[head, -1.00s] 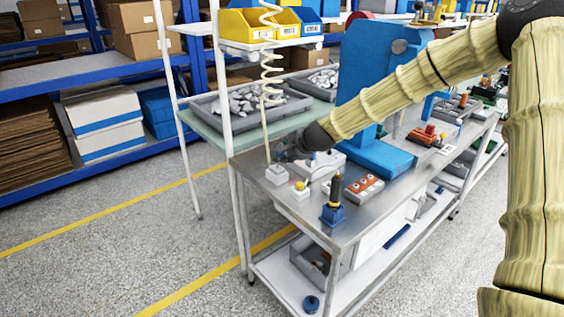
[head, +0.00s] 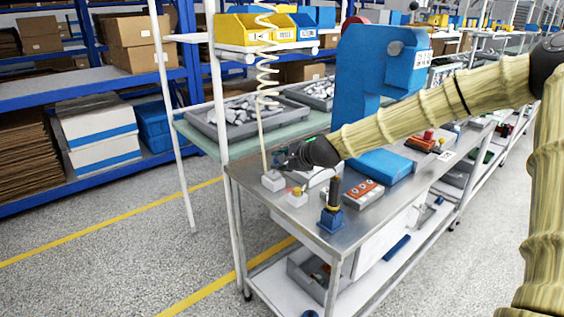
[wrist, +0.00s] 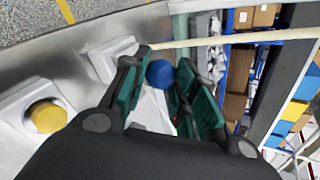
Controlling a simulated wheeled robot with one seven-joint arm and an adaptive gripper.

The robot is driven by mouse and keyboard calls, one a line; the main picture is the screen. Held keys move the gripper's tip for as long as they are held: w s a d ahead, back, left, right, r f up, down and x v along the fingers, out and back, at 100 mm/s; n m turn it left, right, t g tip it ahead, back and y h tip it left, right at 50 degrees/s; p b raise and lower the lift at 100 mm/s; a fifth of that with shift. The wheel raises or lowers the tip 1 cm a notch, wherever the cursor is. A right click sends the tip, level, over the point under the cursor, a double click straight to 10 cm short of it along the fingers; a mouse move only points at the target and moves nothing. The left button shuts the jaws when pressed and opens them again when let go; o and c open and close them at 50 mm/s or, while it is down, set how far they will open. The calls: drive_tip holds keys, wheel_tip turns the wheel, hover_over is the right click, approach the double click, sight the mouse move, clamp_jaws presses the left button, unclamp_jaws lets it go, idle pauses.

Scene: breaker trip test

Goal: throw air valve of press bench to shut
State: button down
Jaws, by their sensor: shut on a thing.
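The air valve is a small white block (head: 273,181) at the near left corner of the press bench's metal top (head: 402,197), with a pale coiled hose rising beside it. In the wrist view the white block (wrist: 108,57) is partly behind a finger. My gripper (head: 283,159) is directly above the block in the head view, small and dark. In the wrist view my gripper (wrist: 165,76) has its green fingers on either side of a blue knob (wrist: 159,73) and is shut on it. The valve's stem and exact handle angle are hidden.
A yellow button on a white box (head: 297,197) stands close by, also in the wrist view (wrist: 46,116). A black-and-yellow lever on a blue base (head: 331,218), an orange button box (head: 364,192) and the blue press (head: 365,75) stand further right. Coiled hose (head: 266,90) hangs above the valve.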

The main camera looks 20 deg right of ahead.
drive_tip(key=shift+f, duration=0.1)
drive_tip(key=c, duration=1.1)
unclamp_jaws()
drive_tip(key=v, duration=1.2)
